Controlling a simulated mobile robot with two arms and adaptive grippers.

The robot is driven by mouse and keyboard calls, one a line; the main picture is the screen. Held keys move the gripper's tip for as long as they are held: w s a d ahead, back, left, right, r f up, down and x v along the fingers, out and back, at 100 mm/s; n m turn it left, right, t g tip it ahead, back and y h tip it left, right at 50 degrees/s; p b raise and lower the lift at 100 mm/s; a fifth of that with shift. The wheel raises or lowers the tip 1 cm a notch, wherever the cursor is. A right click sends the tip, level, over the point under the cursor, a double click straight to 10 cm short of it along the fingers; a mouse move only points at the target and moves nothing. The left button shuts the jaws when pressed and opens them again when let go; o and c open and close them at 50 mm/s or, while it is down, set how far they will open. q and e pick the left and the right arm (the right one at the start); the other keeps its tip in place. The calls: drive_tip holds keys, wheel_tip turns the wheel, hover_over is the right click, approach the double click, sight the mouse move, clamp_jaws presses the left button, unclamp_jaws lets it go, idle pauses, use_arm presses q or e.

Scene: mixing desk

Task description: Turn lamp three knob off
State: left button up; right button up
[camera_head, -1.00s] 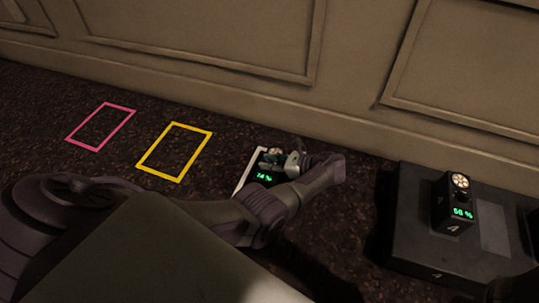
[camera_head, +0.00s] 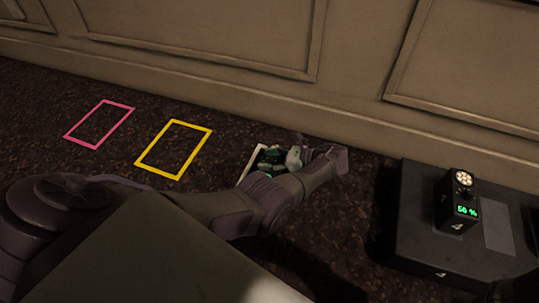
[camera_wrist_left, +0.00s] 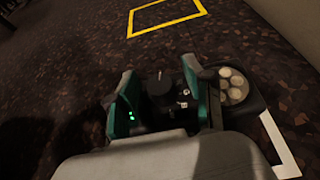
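A small dark lamp box (camera_wrist_left: 240,103) with a round light of several pale discs stands by the white floor outline (camera_head: 251,166). Its black knob (camera_wrist_left: 160,84) shows in the left wrist view between the two teal fingers of my left gripper (camera_wrist_left: 159,92). The fingers stand apart on either side of the knob, and a gap seems to show, though contact is hard to judge. In the head view my left gripper (camera_head: 272,159) covers most of this box. Its number cannot be read. Green digits are partly hidden behind the left finger in the wrist view.
A second lamp box (camera_head: 445,205), marked 4 with a green percentage display, stands on a dark platform (camera_head: 410,235) at right. A yellow outline (camera_head: 141,165) and a pink outline (camera_head: 69,138) lie empty at left. A panelled wall (camera_head: 200,80) runs behind.

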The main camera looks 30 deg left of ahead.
use_arm(q)
drive_tip(key=shift+d, duration=0.1)
drive_tip(key=v, duration=0.7)
drive_tip(key=shift+d+r, duration=0.1)
drive_tip(key=shift+d, duration=0.05)
idle(0.6)
